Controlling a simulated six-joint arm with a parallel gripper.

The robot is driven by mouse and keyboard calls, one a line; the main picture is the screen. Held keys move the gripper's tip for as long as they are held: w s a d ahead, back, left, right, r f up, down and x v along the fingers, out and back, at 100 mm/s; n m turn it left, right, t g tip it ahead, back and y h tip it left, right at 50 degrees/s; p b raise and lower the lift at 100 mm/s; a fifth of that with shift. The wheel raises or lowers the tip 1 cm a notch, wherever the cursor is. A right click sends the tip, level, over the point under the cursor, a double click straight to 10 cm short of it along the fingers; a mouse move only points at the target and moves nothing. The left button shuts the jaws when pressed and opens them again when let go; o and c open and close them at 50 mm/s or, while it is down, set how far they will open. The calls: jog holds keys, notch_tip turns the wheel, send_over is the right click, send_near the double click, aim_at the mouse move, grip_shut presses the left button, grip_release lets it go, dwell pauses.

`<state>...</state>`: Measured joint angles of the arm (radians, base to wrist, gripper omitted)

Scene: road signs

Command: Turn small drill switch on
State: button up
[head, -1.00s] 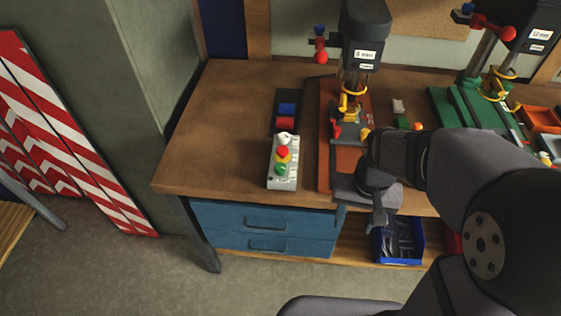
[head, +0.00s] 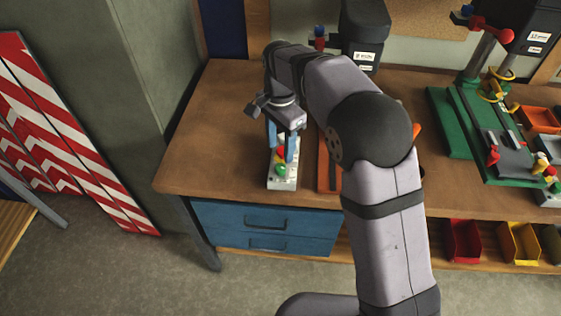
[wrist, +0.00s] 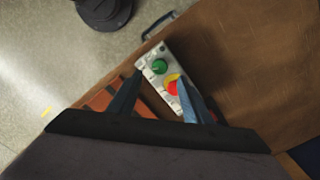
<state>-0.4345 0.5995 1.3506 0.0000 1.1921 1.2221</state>
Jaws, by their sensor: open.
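The switch box of the small drill (head: 285,183) is a light grey panel on the bench near its front edge. It carries a green knob (head: 280,169) near the front and a red and yellow one behind it. In the wrist view the box (wrist: 150,60) shows the green knob (wrist: 159,66) and the red and yellow knob (wrist: 172,86). My gripper (head: 282,153) points down above the box, open, with its blue fingers apart. The small drill (head: 363,30) stands behind my arm, mostly hidden.
The wooden bench (head: 215,130) is clear to the left of the box. A green drill stand (head: 450,130) and a larger drill (head: 515,20) are at the right. Blue drawers (head: 265,220) and coloured bins (head: 520,242) are below.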

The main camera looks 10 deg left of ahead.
aim_at(281, 166)
jog(key=shift+f, duration=0.15)
jog(key=shift+f+p, duration=1.25)
jog(key=shift+f, duration=2.25)
jog(key=c, duration=1.1)
